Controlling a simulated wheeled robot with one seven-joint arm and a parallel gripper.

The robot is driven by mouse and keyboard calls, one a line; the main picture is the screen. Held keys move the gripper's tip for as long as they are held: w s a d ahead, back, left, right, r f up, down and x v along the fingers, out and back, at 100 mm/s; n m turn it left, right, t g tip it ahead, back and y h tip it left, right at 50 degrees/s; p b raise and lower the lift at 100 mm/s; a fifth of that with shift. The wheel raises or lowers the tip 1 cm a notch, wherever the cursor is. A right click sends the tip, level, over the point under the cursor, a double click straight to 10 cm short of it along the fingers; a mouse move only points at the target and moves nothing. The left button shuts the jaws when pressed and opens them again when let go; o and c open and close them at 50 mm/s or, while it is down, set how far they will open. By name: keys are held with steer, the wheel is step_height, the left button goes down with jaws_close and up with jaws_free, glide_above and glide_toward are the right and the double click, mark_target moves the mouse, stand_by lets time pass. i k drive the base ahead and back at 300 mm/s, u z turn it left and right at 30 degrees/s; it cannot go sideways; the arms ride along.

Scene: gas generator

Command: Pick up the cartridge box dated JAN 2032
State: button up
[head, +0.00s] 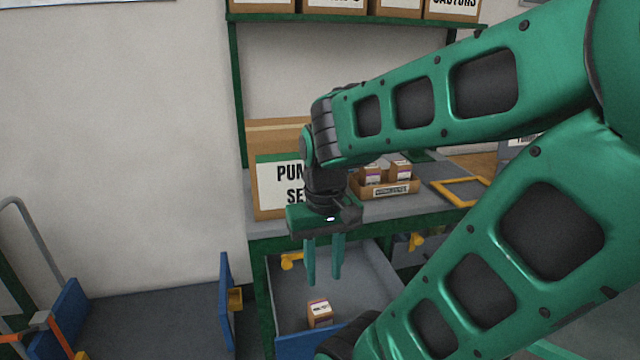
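A small brown box with a white and red label (319,313) sits in the open grey drawer (368,290) under the bench. Its date is too small to read. Two similar small boxes stand in a cardboard tray (391,190) on the bench: one on the left (371,176) and one on the right (401,171). Their dates cannot be read either. My gripper (323,281) points down over the drawer, above the box in it and apart from it. Its fingers are spread with nothing between them. My arm may hide part of the bench and drawer.
A large box marked "PUM… SE…" (270,190) stands on the bench left of my wrist. A yellow frame (461,191) lies on the bench at the right. Labelled boxes (395,8) fill the shelf above. A blue panel (226,295) stands left of the drawer.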

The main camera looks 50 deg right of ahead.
mark_target(370, 175)
steer(key=u, duration=1.05)
steer(key=k, duration=2)
steer(key=z, duration=1.9)
steer(key=i, duration=1)
steer(key=u, duration=0.05)
